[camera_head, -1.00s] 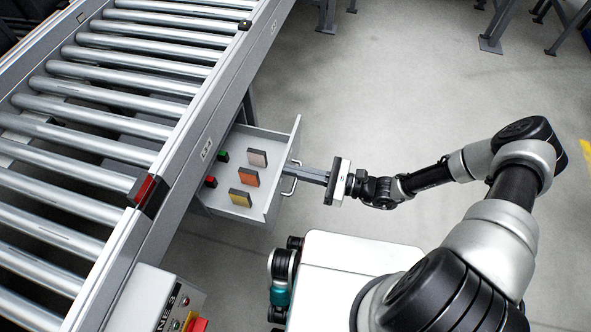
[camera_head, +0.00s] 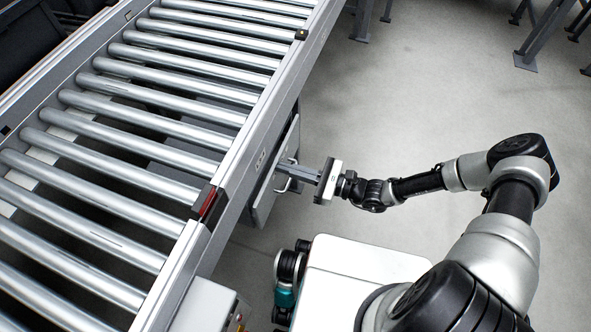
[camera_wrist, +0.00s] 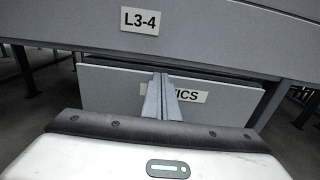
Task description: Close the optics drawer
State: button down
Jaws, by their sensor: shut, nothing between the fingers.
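The optics drawer (camera_head: 276,176) is under the side of the roller conveyor. In the head view its front panel is close to the conveyor frame and its inside is hidden. In the wrist view the grey drawer front (camera_wrist: 110,88) carries a label (camera_wrist: 190,96) partly covered by my fingers, with "ICS" readable. A dark gap shows along the top of the front.
The roller conveyor (camera_head: 150,128) fills the left side above the drawer, with a red-and-black block (camera_head: 208,203) on its edge. A sign reading "L3-4" (camera_wrist: 140,20) is on the frame above.

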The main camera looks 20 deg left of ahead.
jog(key=shift+a+r, duration=0.1)
jog(key=shift+a, duration=0.85)
jog(key=shift+a, duration=0.1)
jog(key=s+d+p, duration=0.1)
jog(key=d, duration=1.3)
jog(key=shift+d, duration=0.35)
